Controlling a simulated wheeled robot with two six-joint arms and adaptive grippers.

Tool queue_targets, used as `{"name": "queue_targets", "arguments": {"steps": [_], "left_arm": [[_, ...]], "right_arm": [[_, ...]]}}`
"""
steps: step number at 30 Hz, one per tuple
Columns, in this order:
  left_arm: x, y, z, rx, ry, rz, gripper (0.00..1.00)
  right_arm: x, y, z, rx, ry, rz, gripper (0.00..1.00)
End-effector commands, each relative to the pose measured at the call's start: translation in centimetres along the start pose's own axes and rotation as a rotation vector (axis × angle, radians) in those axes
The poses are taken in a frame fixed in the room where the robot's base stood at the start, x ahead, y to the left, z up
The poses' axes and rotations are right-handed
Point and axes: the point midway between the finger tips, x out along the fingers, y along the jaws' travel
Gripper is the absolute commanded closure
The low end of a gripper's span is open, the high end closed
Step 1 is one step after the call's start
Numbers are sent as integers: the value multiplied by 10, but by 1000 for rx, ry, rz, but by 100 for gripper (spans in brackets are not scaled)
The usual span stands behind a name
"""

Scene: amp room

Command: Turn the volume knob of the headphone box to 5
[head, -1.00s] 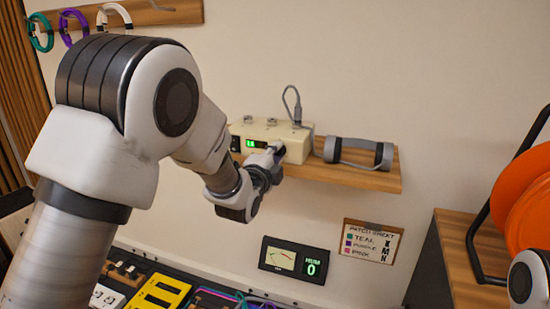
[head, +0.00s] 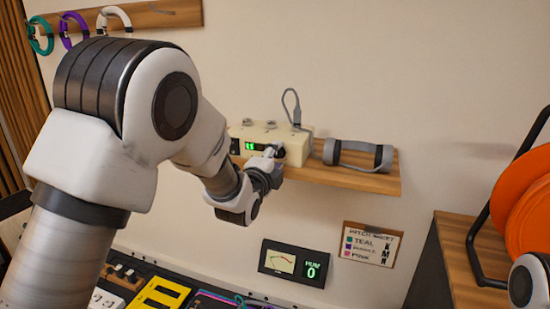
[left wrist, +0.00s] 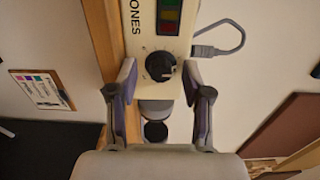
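In the left wrist view, the box's black volume knob (left wrist: 160,65) has a pale pointer mark and lies between my left gripper's (left wrist: 159,68) two fingers. The fingers are open, with visible gaps on both sides of the knob. In the head view, my left gripper (head: 272,156) is at the box's front and partly hides the knob. My right gripper is not in view.
Grey headphones (head: 357,155) lie on the shelf (head: 345,179) right of the box. A grey cable (head: 291,101) loops from the box's top. Below are a meter panel (head: 294,262) reading 0 and a patch sheet (head: 370,244). Orange discs (head: 522,200) stand at right.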

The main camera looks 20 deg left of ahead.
Motion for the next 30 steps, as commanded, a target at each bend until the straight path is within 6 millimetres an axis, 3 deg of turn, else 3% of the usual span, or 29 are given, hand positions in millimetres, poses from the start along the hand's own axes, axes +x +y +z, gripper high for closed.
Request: {"name": "queue_targets", "arguments": {"steps": [7, 19, 23, 30], "left_arm": [[-15, -1, 0, 0, 0, 0, 51], [-108, 0, -1, 1, 0, 2, 51], [-119, 0, 0, 1, 0, 0, 51], [-120, 0, 0, 0, 0, 0, 51]], "right_arm": [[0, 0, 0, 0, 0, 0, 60], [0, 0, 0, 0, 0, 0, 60], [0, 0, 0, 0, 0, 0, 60], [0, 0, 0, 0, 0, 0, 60]]}}
